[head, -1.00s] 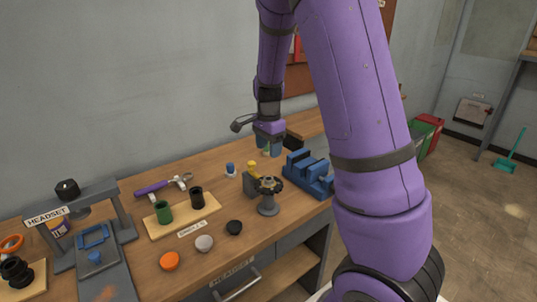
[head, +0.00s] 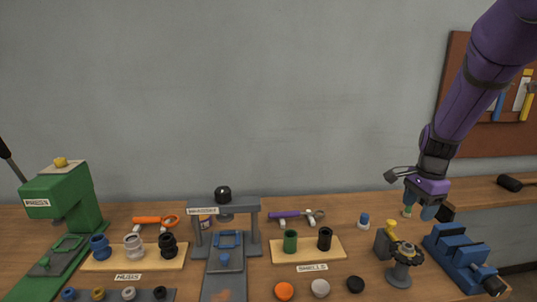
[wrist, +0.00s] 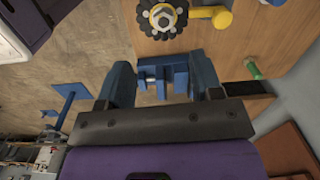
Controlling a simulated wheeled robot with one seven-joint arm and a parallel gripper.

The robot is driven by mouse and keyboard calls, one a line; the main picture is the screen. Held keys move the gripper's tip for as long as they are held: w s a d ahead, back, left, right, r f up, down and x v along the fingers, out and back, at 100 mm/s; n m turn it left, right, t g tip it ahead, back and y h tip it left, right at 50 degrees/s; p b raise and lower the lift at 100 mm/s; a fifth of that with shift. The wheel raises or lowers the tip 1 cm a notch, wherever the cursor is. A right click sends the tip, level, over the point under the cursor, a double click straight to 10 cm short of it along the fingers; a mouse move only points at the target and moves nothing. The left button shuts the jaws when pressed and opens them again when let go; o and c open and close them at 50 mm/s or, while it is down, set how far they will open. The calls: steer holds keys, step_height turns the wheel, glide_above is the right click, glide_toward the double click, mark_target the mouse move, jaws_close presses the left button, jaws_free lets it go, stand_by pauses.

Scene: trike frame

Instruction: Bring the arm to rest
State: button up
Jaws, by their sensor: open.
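My purple arm comes down from the upper right of the head view. My gripper (head: 422,207) hangs over the right part of the workbench, fingers pointing down. Its two blue fingers are apart with nothing held between them, and they also show in the wrist view (wrist: 160,78). In the head view it is above and behind the grey stand (head: 398,272) with a dark toothed ring and the blue vise (head: 458,250). In the wrist view the blue vise (wrist: 163,73) lies beyond the fingers, clear of them.
The wooden bench (head: 345,212) holds a shells board (head: 270,252), a grey headset press (head: 254,236), a hubs board (head: 100,262) and a green press (head: 62,200). A small green-topped item (head: 407,211) stands close to the fingers. A tool board hangs at right; the wall above is clear.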

steer(key=s+a+r+n+t+y, duration=0.1)
steer(key=s+a+r+n, duration=0.3)
steer(key=s+r, duration=0.15)
steer(key=s+a+r+n+t, duration=0.1)
steer(key=s+a+r+n, duration=0.3)
steer(key=r, duration=0.3)
steer(key=s+a+r+n+t, duration=0.1)
steer(key=s+n, duration=0.3)
steer(key=s, duration=0.4)
steer(key=s+a+r+n+t+h, duration=0.1)
steer(key=s+r+n, duration=0.3)
steer(key=s, duration=0.4)
steer(key=shift+a+t, duration=0.5)
steer(key=shift+a, duration=0.35)
